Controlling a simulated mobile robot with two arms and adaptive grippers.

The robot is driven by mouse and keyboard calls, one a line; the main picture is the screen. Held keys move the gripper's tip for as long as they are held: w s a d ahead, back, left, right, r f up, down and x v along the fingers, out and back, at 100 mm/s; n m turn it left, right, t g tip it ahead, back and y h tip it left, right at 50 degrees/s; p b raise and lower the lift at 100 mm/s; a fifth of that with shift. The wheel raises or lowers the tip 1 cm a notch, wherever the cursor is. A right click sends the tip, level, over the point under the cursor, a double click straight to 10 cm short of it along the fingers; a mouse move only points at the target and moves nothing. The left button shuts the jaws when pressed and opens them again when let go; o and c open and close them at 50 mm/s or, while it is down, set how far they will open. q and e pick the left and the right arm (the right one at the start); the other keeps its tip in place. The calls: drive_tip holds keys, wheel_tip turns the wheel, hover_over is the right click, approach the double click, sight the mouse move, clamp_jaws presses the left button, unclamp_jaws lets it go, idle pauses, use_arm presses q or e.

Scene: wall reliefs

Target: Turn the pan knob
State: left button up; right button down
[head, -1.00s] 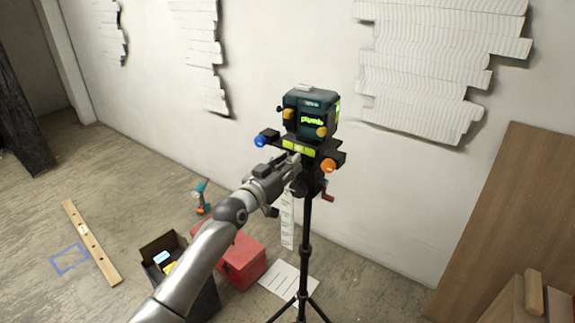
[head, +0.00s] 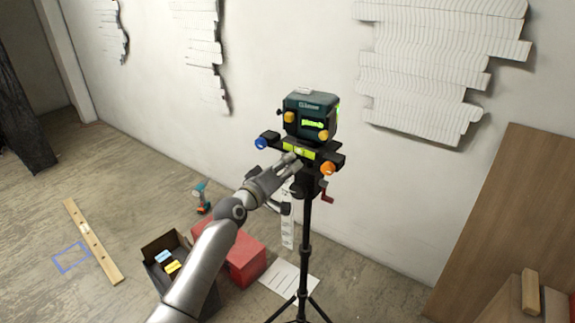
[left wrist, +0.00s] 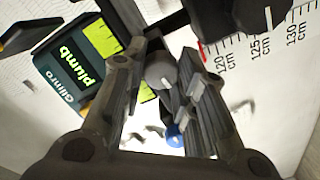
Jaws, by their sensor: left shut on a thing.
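The laser level (head: 311,115), a dark teal box with a lit "plumb" display, sits on a black tripod head (head: 310,185). A blue knob (head: 261,143) and an orange knob (head: 327,168) stick out from the mount. My left gripper (head: 293,160) reaches the front of the mount, below the yellow-green strip. In the left wrist view, its two fingers (left wrist: 163,58) stand on either side of a round grey knob, the pan knob (left wrist: 161,76), shut on it. The gripper hides this knob in the head view. My right gripper is not in view.
The tripod legs (head: 303,285) stand near a red box (head: 243,258) and an open dark box (head: 163,245). A brown panel (head: 507,210) leans at right. The wall behind carries white reliefs (head: 425,75).

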use_arm(q)
drive_tip(key=n+p, duration=0.1)
drive_tip(key=n, duration=0.2)
drive_tip(key=shift+n, duration=0.3)
drive_tip(key=shift+f+n+p, duration=0.1)
drive_tip(key=shift+n+p, duration=0.35)
drive_tip(key=shift+n, duration=1.25)
drive_tip(key=o, duration=1)
drive_tip(key=shift+a, duration=0.1)
drive_tip(key=shift+o, duration=0.2)
drive_tip(key=v, duration=1.2)
drive_tip(key=shift+w+a, duration=0.1)
drive_tip(key=shift+a, duration=0.05)
